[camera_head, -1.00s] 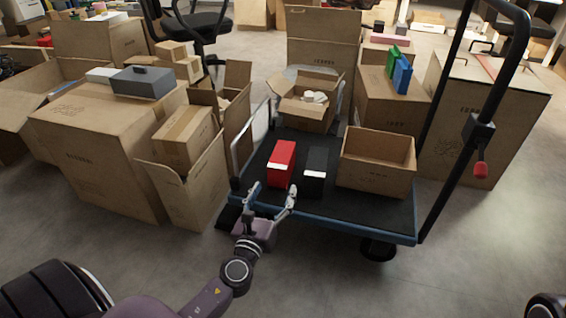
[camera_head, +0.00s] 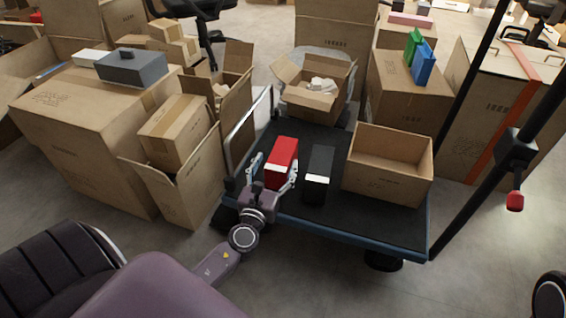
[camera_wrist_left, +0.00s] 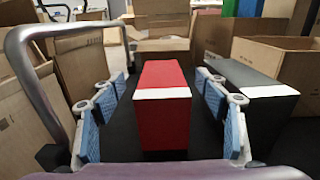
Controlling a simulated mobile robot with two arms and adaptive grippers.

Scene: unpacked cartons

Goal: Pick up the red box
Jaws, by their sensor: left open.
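The red box (camera_head: 284,152), with a white band, stands on the dark bed of the cart (camera_head: 335,232). My left gripper (camera_head: 274,171) reaches it from the front of the cart, with one finger on each side of the box. In the left wrist view the red box (camera_wrist_left: 163,100) stands between the open blue-padded fingers (camera_wrist_left: 162,92), with a visible gap on each side. A black box (camera_head: 318,178) with a white band stands just right of it, close to the right finger. My right gripper is not in view.
An open empty carton (camera_head: 388,185) stands at the cart's right end. Another open carton (camera_head: 312,101) with white items is behind. The cart's metal rail (camera_head: 247,130) rises close left of my gripper. Large cartons (camera_head: 85,135) stand left; open floor lies in front.

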